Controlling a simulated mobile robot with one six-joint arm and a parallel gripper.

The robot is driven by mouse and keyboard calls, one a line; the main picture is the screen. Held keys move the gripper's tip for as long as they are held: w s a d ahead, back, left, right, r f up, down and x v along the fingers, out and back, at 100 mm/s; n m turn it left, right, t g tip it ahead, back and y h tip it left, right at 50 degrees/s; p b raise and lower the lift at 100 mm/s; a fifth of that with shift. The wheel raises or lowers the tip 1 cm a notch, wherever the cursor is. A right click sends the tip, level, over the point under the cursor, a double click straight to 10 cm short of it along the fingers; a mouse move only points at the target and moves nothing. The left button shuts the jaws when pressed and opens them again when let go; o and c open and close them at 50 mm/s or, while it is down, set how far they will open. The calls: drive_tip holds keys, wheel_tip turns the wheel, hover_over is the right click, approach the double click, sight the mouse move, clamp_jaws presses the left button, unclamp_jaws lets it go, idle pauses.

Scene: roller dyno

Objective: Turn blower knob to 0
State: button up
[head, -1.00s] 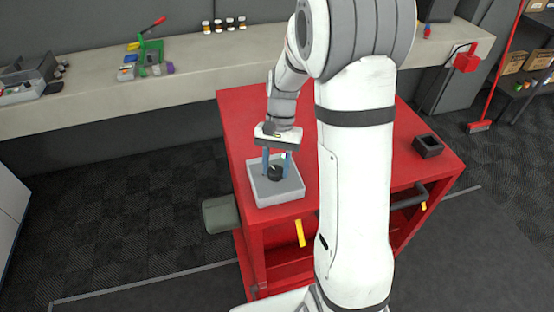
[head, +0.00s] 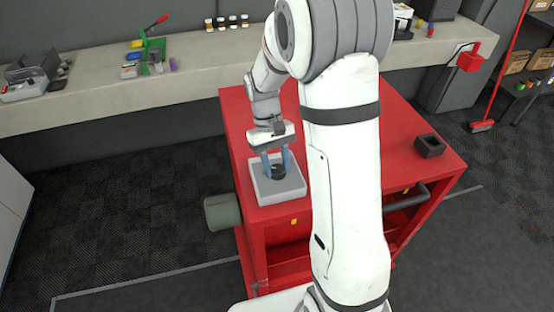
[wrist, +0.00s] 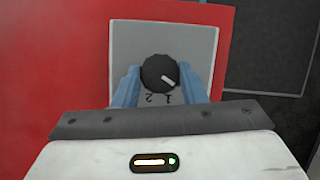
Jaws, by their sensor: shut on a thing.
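The blower knob (head: 278,171) is a round black dial on a grey square box (head: 262,193) at the front left of the red cabinet top. In the wrist view the knob (wrist: 158,70) has a white pointer mark aimed to the lower right. The digits 1 and 2 are printed on the panel below it, upside down; the pointer lies nearest the 1. No 0 is visible. My gripper (head: 277,165) reaches down over the box, its blue fingers shut on opposite sides of the knob. The fingers (wrist: 160,76) hide the panel to either side.
The red cabinet (head: 240,125) carries a dark square tray (head: 430,146) at right. My arm covers its middle. A grey cylinder (head: 222,212) juts from its left side. A long bench (head: 100,97) with tools and small bottles runs behind. Dark floor is clear at left.

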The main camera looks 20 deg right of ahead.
idle(0.4)
drive_tip(key=o, duration=1)
drive_tip(key=shift+b+v, duration=0.3)
drive_tip(key=shift+v, duration=3.65)
drive_tip(key=shift+s+r, duration=0.1)
drive_tip(key=shift+s, duration=0.05)
drive_tip(key=s+r+t, duration=0.1)
drive_tip(key=s+t, duration=0.1)
drive_tip(key=s, duration=0.4)
drive_tip(key=s+r+m+t, duration=0.1)
drive_tip(key=s+t, duration=0.2)
drive_tip(key=s, duration=0.2)
drive_tip(key=s+d+r+t, duration=0.1)
drive_tip(key=s+t, duration=0.1)
drive_tip(key=s, duration=0.4)
drive_tip(key=shift+s+r+m+t+y, duration=0.3)
drive_tip(key=shift+r+m, duration=0.1)
